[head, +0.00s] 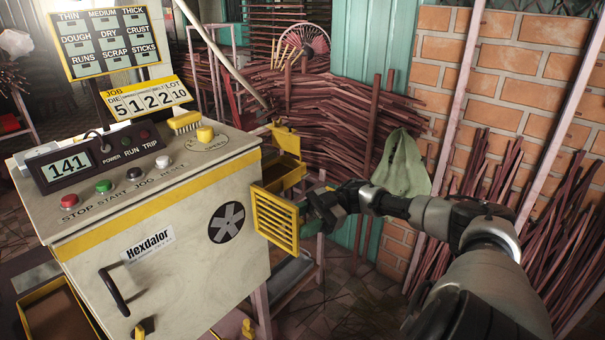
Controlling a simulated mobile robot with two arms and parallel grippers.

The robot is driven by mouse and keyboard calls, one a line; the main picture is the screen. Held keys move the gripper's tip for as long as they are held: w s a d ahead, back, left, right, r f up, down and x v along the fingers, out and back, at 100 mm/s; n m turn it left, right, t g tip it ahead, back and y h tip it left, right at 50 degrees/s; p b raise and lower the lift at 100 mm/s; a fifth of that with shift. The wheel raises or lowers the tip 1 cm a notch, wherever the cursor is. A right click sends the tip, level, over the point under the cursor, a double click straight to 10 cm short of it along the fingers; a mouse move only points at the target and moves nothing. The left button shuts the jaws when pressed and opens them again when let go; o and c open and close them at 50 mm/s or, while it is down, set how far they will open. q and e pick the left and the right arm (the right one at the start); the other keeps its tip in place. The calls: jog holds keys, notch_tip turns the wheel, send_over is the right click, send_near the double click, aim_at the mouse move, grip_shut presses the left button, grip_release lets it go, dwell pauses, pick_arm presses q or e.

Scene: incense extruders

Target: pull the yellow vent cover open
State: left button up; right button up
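The yellow vent cover (275,220) is a slatted frame at the right edge of the pale cabinet (185,285). It stands swung out to the right of a round dark vent opening with a fan (227,222), which is uncovered on the cabinet's front. My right gripper (307,207) is at the cover's outer right edge, touching or very close to it. Its fingertips are small and partly hidden, so I cannot tell whether they are shut on the edge. My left gripper is not in view.
A black handle (114,292) sticks out of the cabinet front. A yellow bin (287,172) stands behind the cover.

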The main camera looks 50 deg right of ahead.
jog(key=shift+a+f, duration=0.1)
jog(key=shift+s+d, duration=0.15)
jog(key=shift+d, duration=0.3)
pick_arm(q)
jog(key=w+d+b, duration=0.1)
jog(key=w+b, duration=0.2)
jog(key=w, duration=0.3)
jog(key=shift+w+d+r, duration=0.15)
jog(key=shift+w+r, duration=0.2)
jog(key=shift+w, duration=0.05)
pick_arm(e)
jog(key=v, duration=1)
